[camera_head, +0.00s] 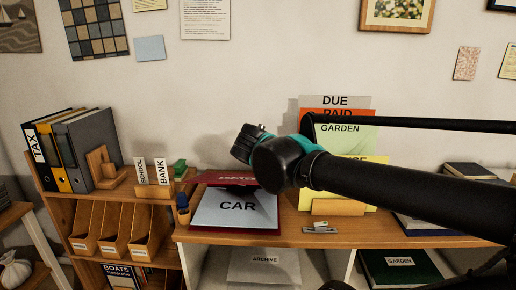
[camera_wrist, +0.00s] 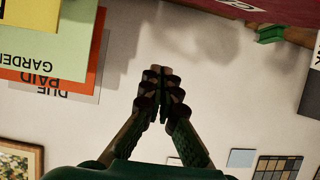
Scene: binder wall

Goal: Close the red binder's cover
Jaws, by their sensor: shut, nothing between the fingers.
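The red binder lies open on the desk, with a grey page marked CAR (camera_head: 237,212) facing up. Its dark red cover (camera_head: 222,178) is raised behind the page, tilted, with lettering along it. My arm hides the cover's right part. The cover also shows at the top of the wrist view (camera_wrist: 225,10). My gripper (camera_wrist: 160,72) is shut and empty, its fingertips together, apart from the cover in the wrist view. In the head view my wrist is above and right of the binder, and the fingers are not clearly seen.
Upright folders marked GARDEN (camera_head: 345,135) stand in a wooden holder right of the binder. A stapler-like item (camera_head: 320,229) lies at the desk front. A blue bottle (camera_head: 183,208) is close left of the binder. Upright binders (camera_head: 85,145) stand further left.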

